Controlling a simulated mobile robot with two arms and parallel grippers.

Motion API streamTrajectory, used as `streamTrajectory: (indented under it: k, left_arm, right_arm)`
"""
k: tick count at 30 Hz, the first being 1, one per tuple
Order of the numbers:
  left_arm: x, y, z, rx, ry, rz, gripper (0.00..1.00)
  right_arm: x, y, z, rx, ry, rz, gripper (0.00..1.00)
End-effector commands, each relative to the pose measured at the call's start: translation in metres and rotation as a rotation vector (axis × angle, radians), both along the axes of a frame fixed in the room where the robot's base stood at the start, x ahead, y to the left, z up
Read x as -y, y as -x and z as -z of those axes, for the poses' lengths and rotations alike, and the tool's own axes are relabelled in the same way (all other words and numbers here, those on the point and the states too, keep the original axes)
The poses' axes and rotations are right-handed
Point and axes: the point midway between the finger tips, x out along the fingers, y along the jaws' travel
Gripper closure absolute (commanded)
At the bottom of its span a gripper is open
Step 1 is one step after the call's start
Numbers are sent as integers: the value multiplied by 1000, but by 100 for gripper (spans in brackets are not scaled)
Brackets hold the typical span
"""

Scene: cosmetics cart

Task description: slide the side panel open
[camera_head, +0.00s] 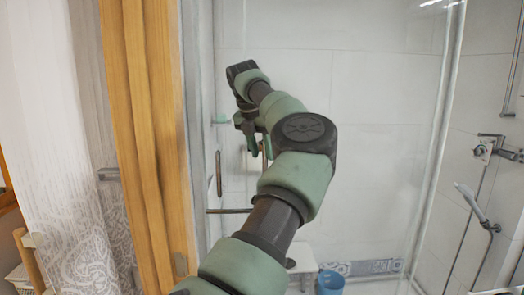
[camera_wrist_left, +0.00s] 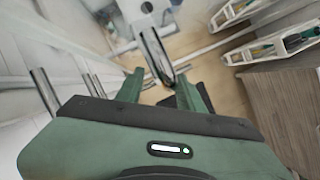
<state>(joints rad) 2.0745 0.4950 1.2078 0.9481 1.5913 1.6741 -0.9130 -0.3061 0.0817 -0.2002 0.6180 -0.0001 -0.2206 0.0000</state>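A clear glass panel (camera_head: 370,110) of a shower-like enclosure stands in front of me in the head view. I cannot tell for sure which part is the side panel. A slim upright handle (camera_head: 219,172) shows left of my left gripper (camera_head: 252,143), which is high in front of the glass, its fingers pointing down. In the left wrist view its two green fingers (camera_wrist_left: 162,84) are apart. A long metal handle-like bar (camera_wrist_left: 157,55) shows between and beyond them; contact is unclear. My right gripper is not in view.
A wooden post (camera_head: 148,130) and pale curtain (camera_head: 60,120) stand at the left. A blue bucket (camera_head: 329,282) and white stool (camera_head: 303,258) are low behind the glass. White trays with items (camera_wrist_left: 272,46) and a brown cabinet (camera_wrist_left: 285,110) are at the right in the wrist view.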

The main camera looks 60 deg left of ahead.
Motion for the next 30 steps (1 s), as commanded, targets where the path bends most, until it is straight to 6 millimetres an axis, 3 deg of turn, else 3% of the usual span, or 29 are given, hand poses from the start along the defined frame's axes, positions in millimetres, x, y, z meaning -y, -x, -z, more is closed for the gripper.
streamTrajectory:
  k: [5, 18, 30]
  left_arm:
    - [3, 1, -7, 1, 0, 1, 62]
    - [13, 29, -67, 4, 1, -1, 62]
    - [16, 30, -73, 2, 0, -2, 62]
  right_arm:
    - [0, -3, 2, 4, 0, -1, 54]
    - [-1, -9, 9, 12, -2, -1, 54]
    - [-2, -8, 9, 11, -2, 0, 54]
